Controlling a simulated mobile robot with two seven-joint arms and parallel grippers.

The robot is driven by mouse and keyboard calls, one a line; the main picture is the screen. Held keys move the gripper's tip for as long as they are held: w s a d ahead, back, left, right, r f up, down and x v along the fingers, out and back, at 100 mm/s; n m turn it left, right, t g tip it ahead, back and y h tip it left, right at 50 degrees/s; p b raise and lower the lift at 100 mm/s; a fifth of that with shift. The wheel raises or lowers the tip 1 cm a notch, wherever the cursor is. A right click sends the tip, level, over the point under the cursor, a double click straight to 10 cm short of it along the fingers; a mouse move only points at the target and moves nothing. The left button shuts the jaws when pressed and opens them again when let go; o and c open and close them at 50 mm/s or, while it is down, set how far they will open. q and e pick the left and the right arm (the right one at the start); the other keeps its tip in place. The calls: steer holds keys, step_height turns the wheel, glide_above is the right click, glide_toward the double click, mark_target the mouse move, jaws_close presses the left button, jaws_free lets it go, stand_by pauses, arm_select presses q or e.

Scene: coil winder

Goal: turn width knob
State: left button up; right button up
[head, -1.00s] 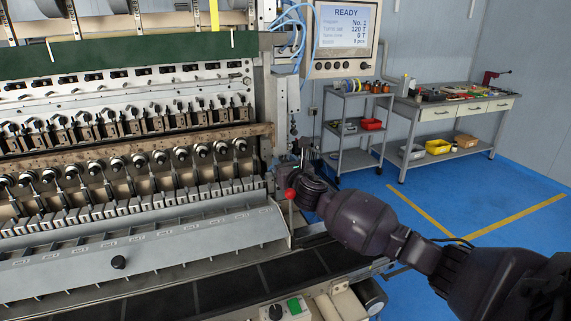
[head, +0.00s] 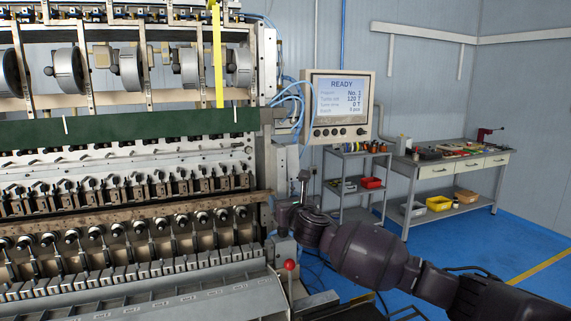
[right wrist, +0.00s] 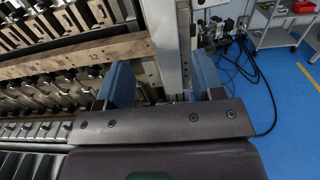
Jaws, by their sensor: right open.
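My right gripper (head: 304,178) is raised beside the right end post of the winding machine, below the display panel (head: 340,106). In the right wrist view its two blue fingers (right wrist: 163,76) stand wide apart with nothing held between them. A vertical metal post (right wrist: 168,45) shows beyond the gap. Small dark knobs (head: 339,132) line the lower edge of the display panel. None carries a readable label, so I cannot tell which knob is the width knob. My left gripper is not in view.
A red ball-topped lever (head: 290,265) stands below my right wrist. The machine's rows of spindles (head: 137,226) fill the left. A grey cart (head: 350,186) and a workbench (head: 455,160) stand behind right. Dark cables (right wrist: 262,85) lie on the blue floor.

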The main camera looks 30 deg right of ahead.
step_height(320, 180, up, 10)
steer(key=shift+r+p, duration=0.25)
steer(key=shift+p, duration=0.25)
